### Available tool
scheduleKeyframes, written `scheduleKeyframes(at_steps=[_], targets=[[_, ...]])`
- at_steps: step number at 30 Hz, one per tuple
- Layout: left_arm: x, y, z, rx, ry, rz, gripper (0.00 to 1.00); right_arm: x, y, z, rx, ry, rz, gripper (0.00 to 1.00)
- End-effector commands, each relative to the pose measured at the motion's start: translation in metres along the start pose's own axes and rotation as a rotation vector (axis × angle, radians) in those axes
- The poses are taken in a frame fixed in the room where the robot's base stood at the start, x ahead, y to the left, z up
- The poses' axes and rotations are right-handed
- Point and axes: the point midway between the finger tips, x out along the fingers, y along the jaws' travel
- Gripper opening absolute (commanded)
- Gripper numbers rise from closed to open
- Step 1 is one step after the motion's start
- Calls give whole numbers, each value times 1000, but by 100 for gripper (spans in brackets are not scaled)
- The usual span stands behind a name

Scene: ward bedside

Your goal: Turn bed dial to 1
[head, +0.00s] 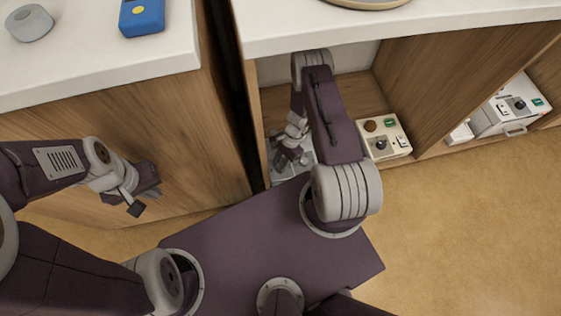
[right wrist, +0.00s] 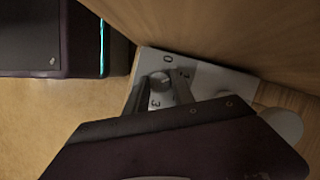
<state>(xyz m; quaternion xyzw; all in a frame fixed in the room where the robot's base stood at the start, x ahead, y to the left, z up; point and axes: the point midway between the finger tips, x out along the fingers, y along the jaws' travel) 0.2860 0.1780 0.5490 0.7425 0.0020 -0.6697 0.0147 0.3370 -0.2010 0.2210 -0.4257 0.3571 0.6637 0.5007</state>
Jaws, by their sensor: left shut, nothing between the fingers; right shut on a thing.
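The bed dial (right wrist: 160,81) is a small grey knob on a pale panel (right wrist: 152,61) in the right wrist view. A printed 0 shows above the knob and a 3 below it; other marks are partly hidden or too blurred to read. My right gripper (right wrist: 168,90) is shut on the dial, with its fingers hiding part of it. In the head view my right gripper (head: 286,158) is low in the left part of the open cabinet, over the grey panel (head: 302,172). My left gripper (head: 146,196) is shut and empty in front of the left cabinet.
A white box (head: 508,106) with another knob sits farther right. Wooden cabinet walls (head: 440,85) enclose the opening. A blue device (head: 142,17) lies on the left counter.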

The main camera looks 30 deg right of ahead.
Motion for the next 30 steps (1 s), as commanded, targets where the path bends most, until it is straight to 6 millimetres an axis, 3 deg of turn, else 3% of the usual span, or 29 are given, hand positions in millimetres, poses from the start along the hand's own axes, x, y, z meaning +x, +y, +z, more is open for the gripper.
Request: scheduleKeyframes(at_steps=[12, 26, 27, 28, 30], targets=[[-13, 0, -1, 0, 0, 0, 0, -1, 1, 0, 134, -7, -55, 0], [-13, 0, -1, 0, 0, 0, 0, 0, 1, 0, 143, -7, -59, 0], [-13, 0, -1, 0, 0, 0, 0, 0, 1, 0, 143, -7, -59, 41], [-13, 0, -1, 0, 0, 0, 0, 0, 1, 0, 143, -7, -59, 49], [-13, 0, -1, 0, 0, 0, 0, 0, 1, 0, 143, -7, -59, 52]])
